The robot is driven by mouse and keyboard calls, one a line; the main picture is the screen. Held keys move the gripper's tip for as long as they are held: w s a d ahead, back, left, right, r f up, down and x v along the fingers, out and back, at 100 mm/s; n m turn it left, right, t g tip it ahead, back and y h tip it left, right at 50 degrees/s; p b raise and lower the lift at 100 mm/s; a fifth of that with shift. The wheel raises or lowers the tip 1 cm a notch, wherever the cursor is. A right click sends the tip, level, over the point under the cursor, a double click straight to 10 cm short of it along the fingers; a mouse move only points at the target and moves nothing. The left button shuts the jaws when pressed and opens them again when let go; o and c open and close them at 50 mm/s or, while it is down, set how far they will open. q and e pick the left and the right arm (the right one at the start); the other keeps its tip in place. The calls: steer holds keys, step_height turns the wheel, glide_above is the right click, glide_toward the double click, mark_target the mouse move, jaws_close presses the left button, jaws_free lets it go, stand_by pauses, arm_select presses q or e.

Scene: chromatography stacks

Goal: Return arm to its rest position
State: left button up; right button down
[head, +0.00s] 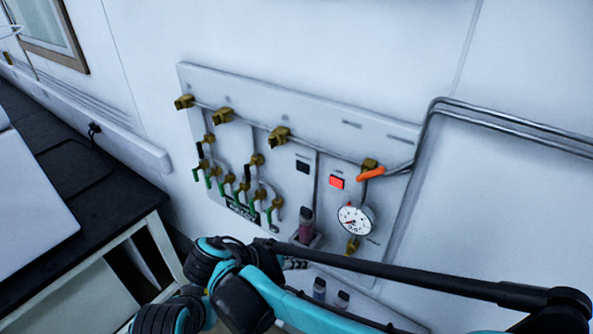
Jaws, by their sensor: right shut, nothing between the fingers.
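My right arm (262,290), teal and black, crosses the lower middle of the head view in front of a wall panel. What shows of my right gripper (296,263) is a small grey-black piece beside the wrist joints, below the panel's dark bottle. It is shut and holds nothing; much of it is hidden by my arm. My left gripper is not in view.
A black-topped bench (95,215) stands left. Steel pipes (500,122) run right.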

steer(key=s+d+f+n+y, duration=0.2)
steer(key=s+d+y, duration=0.1)
steer(key=d, duration=0.4)
steer(key=s+d+f+n+t+y, duration=0.1)
steer(key=s+d+f+n+y, duration=0.1)
steer(key=d, duration=0.6)
steer(key=s+n+y, duration=0.1)
steer(key=s+y, duration=0.1)
steer(key=y, duration=0.1)
steer(key=shift+d+f+b, duration=0.15)
steer(key=shift+d+b, duration=0.05)
steer(key=shift+b, duration=0.1)
steer(key=c, duration=2.1)
jaws_free()
steer(key=shift+d+t, duration=0.15)
steer(key=shift+t, duration=0.15)
steer(key=shift+c, duration=0.2)
steer(key=o, duration=0.5)
steer(key=shift+s, duration=0.1)
steer(key=shift+o, duration=0.2)
